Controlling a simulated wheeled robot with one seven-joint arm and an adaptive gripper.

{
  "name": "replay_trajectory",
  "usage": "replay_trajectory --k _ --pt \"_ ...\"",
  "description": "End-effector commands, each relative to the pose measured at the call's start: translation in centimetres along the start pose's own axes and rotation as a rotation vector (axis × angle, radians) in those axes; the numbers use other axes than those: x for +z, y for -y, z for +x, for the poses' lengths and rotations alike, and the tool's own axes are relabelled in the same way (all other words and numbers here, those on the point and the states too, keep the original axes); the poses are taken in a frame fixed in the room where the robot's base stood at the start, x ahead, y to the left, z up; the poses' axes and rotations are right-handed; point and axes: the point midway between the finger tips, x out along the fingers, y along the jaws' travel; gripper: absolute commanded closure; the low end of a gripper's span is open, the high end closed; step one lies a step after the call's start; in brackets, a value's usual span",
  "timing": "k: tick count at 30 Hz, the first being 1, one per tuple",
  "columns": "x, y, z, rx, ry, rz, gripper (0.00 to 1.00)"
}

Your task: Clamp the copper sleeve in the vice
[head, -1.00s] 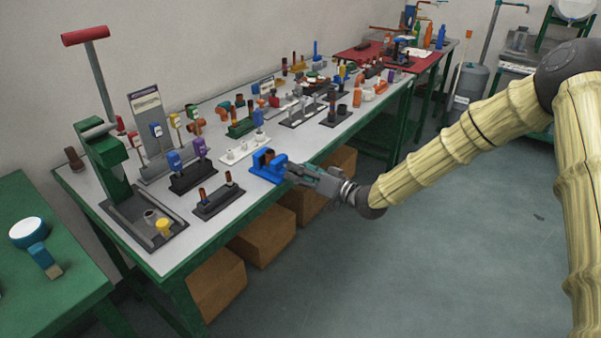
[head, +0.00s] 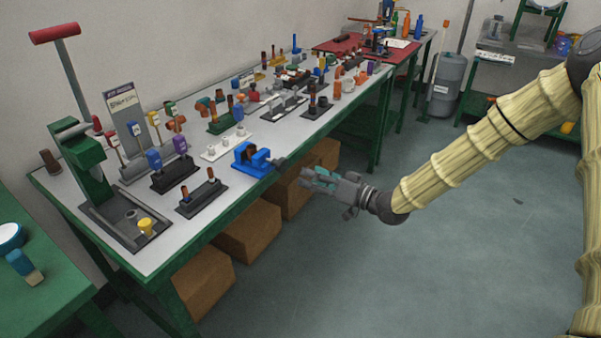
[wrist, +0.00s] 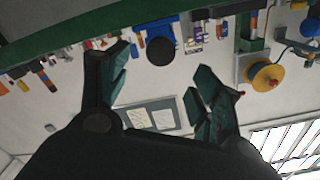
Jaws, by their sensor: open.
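The blue vice (head: 250,160) stands at the front edge of the long workbench, with its dark screw handle (head: 278,163) sticking out over the edge. The wrist view shows a blue body with a dark round end (wrist: 160,50) between my fingers, probably the vice. A copper-brown piece seems to sit between its jaws, too small to tell how it is gripped. My gripper (head: 306,179) is open and empty, off the bench to the right of the vice and apart from it. Its two fingers (wrist: 155,80) are spread in the wrist view.
A dark rack (head: 202,198) with copper-topped pegs stands left of the vice, and a white block with several sockets (head: 226,144) stands behind it. A green press (head: 85,165) stands at the bench's left. Cardboard boxes (head: 250,232) lie below. The floor beside my arm is clear.

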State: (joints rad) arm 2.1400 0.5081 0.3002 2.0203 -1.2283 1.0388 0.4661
Motion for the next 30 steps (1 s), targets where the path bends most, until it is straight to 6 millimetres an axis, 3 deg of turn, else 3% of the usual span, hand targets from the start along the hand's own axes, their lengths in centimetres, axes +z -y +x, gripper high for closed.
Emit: replay_trajectory --k 6,22,26,30 --pt "0.0 0.0 -1.5 0.000 0.000 0.001 0.35" --pt "0.5 0.0 -1.7 0.010 0.008 0.007 0.35" --pt "3.7 -0.4 -2.2 0.078 0.062 0.049 0.35" --pt "10.5 -1.0 -4.1 0.223 0.182 0.124 0.35"
